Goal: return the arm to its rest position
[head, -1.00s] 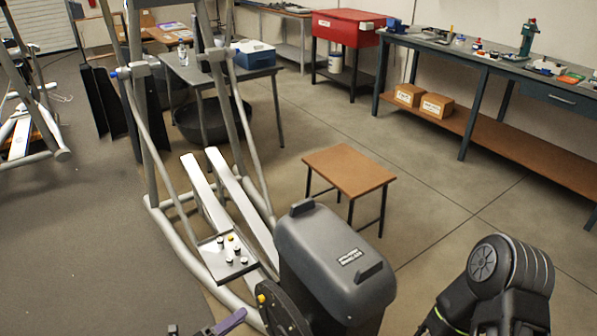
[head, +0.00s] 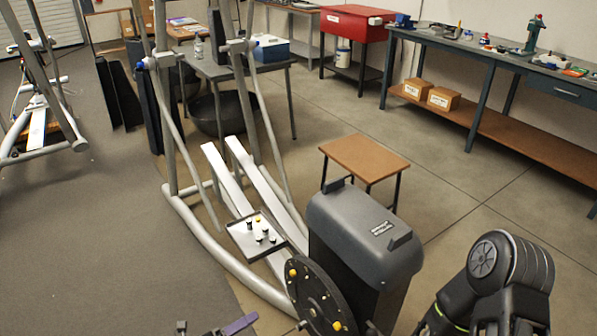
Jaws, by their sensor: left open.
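My left gripper (head: 212,328) shows only at the bottom edge, left of centre. It is open, with a dark tip on its left and a purple piece on its right; the rest is cut off. It is in front of the grey elliptical machine (head: 225,262) and apart from the small tray. My right arm (head: 495,285), black with a green stripe, is folded at the bottom right. Its gripper is not in view.
A brown stool (head: 365,155) stands behind. A long workbench (head: 500,55) lines the right wall. Open floor lies left.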

